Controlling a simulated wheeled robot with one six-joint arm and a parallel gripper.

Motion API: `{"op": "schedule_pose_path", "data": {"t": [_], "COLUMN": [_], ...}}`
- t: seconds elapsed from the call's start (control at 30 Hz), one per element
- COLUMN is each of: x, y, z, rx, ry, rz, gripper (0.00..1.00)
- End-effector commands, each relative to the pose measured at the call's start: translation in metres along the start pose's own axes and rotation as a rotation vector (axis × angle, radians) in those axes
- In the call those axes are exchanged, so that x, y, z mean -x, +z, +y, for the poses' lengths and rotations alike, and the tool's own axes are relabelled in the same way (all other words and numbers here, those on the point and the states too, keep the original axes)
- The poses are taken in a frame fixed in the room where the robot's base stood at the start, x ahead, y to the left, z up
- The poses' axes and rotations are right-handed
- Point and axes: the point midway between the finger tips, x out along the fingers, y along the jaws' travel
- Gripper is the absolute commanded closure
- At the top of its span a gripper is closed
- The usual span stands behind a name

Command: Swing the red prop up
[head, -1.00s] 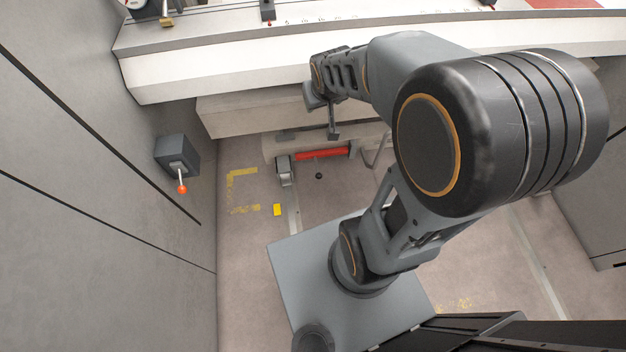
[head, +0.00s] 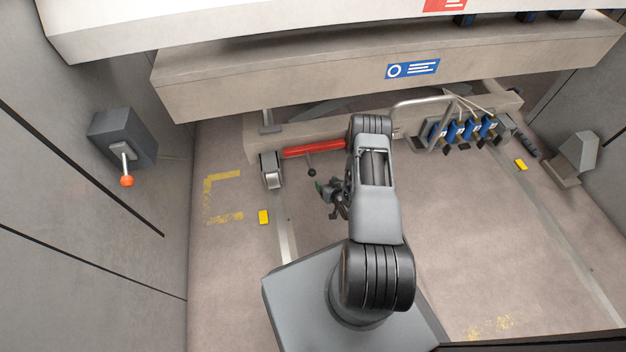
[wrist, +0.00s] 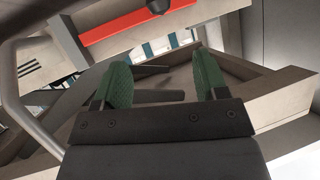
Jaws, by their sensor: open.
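The red prop (head: 314,149) lies roughly level along the front of the low beam, left of my arm in the head view. A dark round knob on a short stem (head: 311,172) hangs below it. In the wrist view the red prop (wrist: 135,22) crosses the top, with the dark knob (wrist: 158,6) at the upper edge. My gripper (head: 325,187) is just below and right of the knob in the head view. Its green-padded fingers (wrist: 160,82) are apart with nothing between them, and the knob is clear of them.
A grey hinged bracket (head: 271,170) sits at the prop's left end. A grey box with an orange-tipped lever (head: 122,140) is on the left wall. A bent grey rail (head: 425,101) and several blue units (head: 463,130) are right of my arm. The heavy beam (head: 300,70) overhangs above.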

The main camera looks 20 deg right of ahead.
Motion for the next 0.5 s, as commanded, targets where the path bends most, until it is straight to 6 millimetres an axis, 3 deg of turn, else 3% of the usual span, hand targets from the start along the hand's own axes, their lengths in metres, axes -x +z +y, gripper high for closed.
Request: {"op": "schedule_pose_path", "data": {"t": [0.07, 0.23, 0.5], "x": [-0.002, -0.016, -0.068], "y": [0.016, 0.024, 0.023], "z": [0.001, 0.000, 0.000], "rx": [-0.013, -0.019, -0.018], "ry": [-0.004, -0.011, -0.011], "rz": [0.015, 0.033, 0.033], "gripper": [0.33, 0.33, 0.33]}}
